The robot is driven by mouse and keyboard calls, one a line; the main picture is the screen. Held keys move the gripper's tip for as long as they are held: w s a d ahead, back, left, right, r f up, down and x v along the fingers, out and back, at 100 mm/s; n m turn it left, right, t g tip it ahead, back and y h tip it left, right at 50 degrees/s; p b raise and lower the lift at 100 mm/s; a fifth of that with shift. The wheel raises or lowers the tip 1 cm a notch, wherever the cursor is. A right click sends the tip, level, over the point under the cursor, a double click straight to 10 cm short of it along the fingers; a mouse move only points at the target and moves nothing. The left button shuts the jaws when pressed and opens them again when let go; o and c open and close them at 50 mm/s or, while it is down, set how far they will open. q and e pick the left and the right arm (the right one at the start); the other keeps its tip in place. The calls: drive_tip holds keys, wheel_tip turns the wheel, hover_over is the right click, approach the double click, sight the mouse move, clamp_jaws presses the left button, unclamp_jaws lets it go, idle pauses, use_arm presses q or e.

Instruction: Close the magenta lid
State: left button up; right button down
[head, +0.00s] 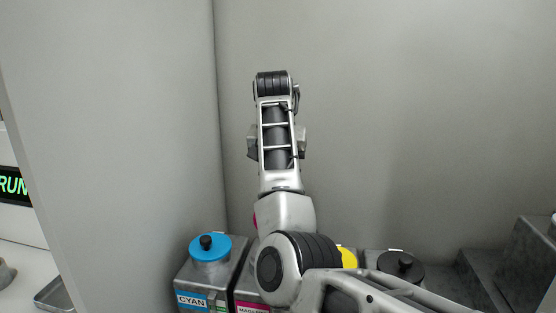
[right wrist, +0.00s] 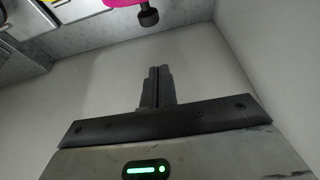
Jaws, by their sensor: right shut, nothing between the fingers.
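The magenta lid (head: 256,220) shows in the head view only as a thin sliver left of my right arm, which hides the rest. The sliver sits higher in the picture than the cyan lid, so the magenta lid looks raised. Its tank carries a magenta label (head: 250,308). In the right wrist view part of the magenta lid (right wrist: 124,3) shows at the top edge, with its black knob (right wrist: 148,16) sticking out. My right gripper (right wrist: 158,72) is shut and empty, apart from the knob. Its fingertips are hidden in the head view. My left gripper is out of view.
The cyan lid (head: 210,247) sits flat on its tank at the left. The yellow lid (head: 349,257) is partly behind my arm, and a black lid (head: 401,266) is to the right. Grey walls close in behind and left. A grey stepped block (head: 530,255) stands at right.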

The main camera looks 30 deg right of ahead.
drive_tip(key=f, duration=0.1)
drive_tip(key=s+a+f+p, duration=0.1)
drive_tip(key=s+f, duration=0.1)
drive_tip(key=f, duration=0.1)
drive_tip(key=shift+a, duration=0.25)
idle(0.3)
